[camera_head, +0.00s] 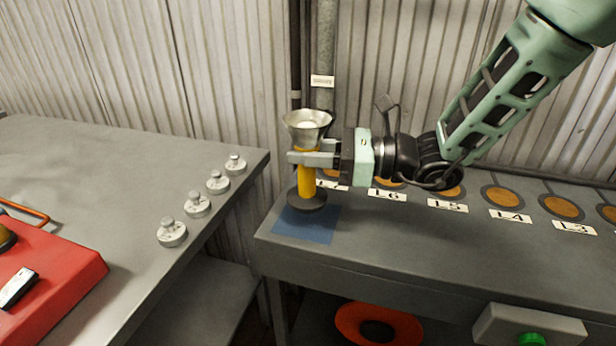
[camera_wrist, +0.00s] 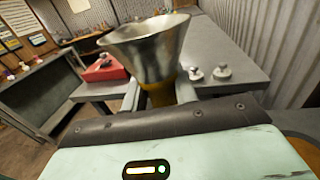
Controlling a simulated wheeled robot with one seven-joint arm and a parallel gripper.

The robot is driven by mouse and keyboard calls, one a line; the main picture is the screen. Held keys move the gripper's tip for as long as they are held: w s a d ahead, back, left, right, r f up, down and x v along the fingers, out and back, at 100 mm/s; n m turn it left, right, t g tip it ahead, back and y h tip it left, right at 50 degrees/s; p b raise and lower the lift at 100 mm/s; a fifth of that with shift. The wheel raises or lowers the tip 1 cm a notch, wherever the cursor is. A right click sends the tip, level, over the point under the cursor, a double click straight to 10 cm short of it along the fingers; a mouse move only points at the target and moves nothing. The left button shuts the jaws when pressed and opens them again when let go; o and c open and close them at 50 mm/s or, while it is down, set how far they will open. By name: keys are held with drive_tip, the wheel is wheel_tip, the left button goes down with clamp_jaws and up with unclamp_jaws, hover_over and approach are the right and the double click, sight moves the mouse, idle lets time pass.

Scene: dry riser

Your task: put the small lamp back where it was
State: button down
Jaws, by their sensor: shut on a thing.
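The small lamp (camera_head: 306,182) has a yellow body, a flared silver top and a dark round base. It stands upright over a blue square (camera_head: 308,230) at the left end of the grey bench. I cannot tell whether its base touches the square or hangs just above it. My gripper (camera_head: 308,159) is shut on the yellow body from the right, just below the silver top. In the wrist view the lamp's silver cone (camera_wrist: 150,48) rises between the fingers and hides most of the body.
The grey bench (camera_head: 400,245) carries a row of orange round spots (camera_head: 503,196) with labels such as L6 and L4. Left, across a gap, a second table (camera_head: 90,160) holds several metal weights (camera_head: 197,205) and a red box (camera_head: 50,270). A pipe (camera_head: 325,50) stands behind the lamp.

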sight(307, 174)
drive_tip(key=shift+f, duration=2)
drive_tip(key=shift+f, duration=0.1)
drive_tip(key=c, duration=1.1)
unclamp_jaws()
drive_tip(key=shift+f, duration=0.1)
